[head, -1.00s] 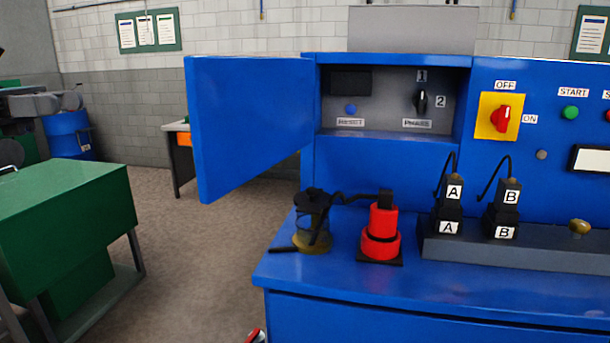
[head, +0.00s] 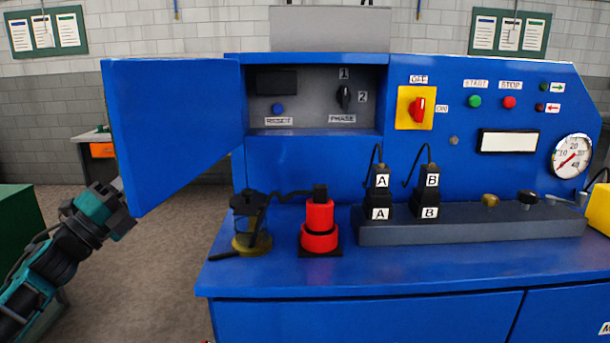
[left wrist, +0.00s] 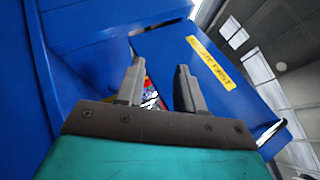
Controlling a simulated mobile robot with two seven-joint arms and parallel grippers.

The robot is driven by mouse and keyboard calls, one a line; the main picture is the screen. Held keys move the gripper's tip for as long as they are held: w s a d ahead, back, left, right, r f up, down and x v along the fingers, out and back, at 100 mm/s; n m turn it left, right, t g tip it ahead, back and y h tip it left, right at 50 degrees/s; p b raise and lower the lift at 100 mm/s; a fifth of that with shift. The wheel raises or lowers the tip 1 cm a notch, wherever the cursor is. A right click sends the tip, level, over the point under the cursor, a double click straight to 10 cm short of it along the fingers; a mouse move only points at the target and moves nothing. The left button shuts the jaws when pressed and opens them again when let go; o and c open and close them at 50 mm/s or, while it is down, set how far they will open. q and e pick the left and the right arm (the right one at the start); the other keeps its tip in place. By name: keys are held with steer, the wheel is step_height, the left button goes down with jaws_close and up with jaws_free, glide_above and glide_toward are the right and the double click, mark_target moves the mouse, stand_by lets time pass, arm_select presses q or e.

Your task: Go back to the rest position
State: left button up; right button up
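My left gripper (head: 118,202) is at the left of the head view, beside the lower free edge of the open blue cabinet door (head: 175,130). I cannot tell whether it touches the door. In the left wrist view the left gripper's (left wrist: 160,75) two fingers are apart, with nothing held between them. My right arm and gripper are not in view.
The blue bench (head: 400,275) fills the middle and right. On it stand a dark-topped glass device (head: 252,230), a red cylinder (head: 320,230), plugs A (head: 380,195) and B (head: 430,195).

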arm_select(q)
steer(key=s+d+f+n+g+y, duration=0.1)
steer(key=s+d+f+n+y, duration=0.1)
steer(key=s+f+n+y, duration=0.4)
steer(key=s+d+f+n+g+y, duration=0.1)
steer(key=f+n+g+y, duration=0.15)
steer(key=f+n, duration=0.55)
steer(key=s+d+f+n+g+y, duration=0.1)
steer(key=s+d+f+n+y, duration=0.1)
steer(key=s+f+n+y, duration=0.5)
steer(key=s+d+f+n+g+h, duration=0.15)
steer(key=s+f+g, duration=0.25)
steer(key=s, duration=0.4)
steer(key=s+d+f+n+g, duration=0.2)
steer(key=s+f+n+g, duration=0.15)
steer(key=s, duration=0.35)
steer(key=s+d+f+n+g+h, duration=0.15)
steer(key=s+f+g, duration=0.25)
steer(key=s, duration=0.4)
steer(key=w+d+f+m+t+h, duration=0.1)
steer(key=w+d+f+t, duration=0.2)
steer(key=w+f+t, duration=0.4)
steer(key=shift+w+d+f+t, duration=0.25)
steer(key=shift+w+f, duration=0.3)
steer(key=shift+f, duration=0.5)
steer(key=shift+h, duration=0.25)
